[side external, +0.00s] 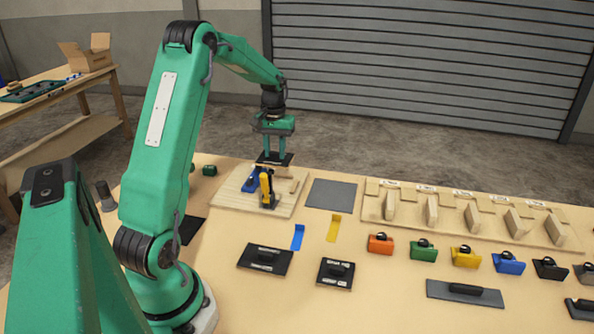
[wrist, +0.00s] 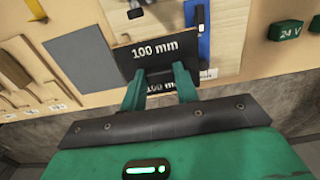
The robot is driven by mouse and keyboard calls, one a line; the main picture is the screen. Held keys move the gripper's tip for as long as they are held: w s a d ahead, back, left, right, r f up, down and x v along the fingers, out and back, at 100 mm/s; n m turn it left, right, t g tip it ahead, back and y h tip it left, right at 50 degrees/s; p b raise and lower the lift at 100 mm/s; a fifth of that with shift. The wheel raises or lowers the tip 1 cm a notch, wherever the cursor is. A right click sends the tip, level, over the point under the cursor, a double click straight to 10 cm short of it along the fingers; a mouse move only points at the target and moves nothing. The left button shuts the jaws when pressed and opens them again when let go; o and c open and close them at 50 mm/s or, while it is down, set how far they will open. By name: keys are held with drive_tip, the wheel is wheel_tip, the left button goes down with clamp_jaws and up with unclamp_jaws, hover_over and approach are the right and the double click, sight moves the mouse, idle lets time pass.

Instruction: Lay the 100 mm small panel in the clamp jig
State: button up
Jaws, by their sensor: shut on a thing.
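My gripper (wrist: 161,88) is shut on the small black panel (wrist: 146,50), which is marked "100 mm" in white in the wrist view. The gripper also shows in the side view (side external: 273,146), with the black panel (side external: 274,159) held under it. The panel is over the far part of the clamp jig (side external: 231,193), a pale wooden board with a blue part (side external: 250,182) and a yellow and black clamp (side external: 267,187). I cannot tell whether the panel touches the jig. In the wrist view the panel hides part of the jig board (wrist: 226,32).
A grey mat (side external: 331,195) lies right of the jig. A wooden rack (side external: 462,218) with several slots stands farther right. Two black panels (side external: 265,259) (side external: 336,273), a blue strip (side external: 298,237), a yellow strip (side external: 334,228) and several coloured blocks (side external: 423,250) lie in front.

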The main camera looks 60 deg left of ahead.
drive_tip(key=shift+f, duration=3.2)
drive_tip(key=shift+f, duration=1.15)
idle(0.3)
drive_tip(key=o, duration=1.1)
drive_tip(key=shift+r, duration=0.15)
drive_tip(key=shift+r, duration=3.75)
drive_tip(key=shift+d+r, duration=0.1)
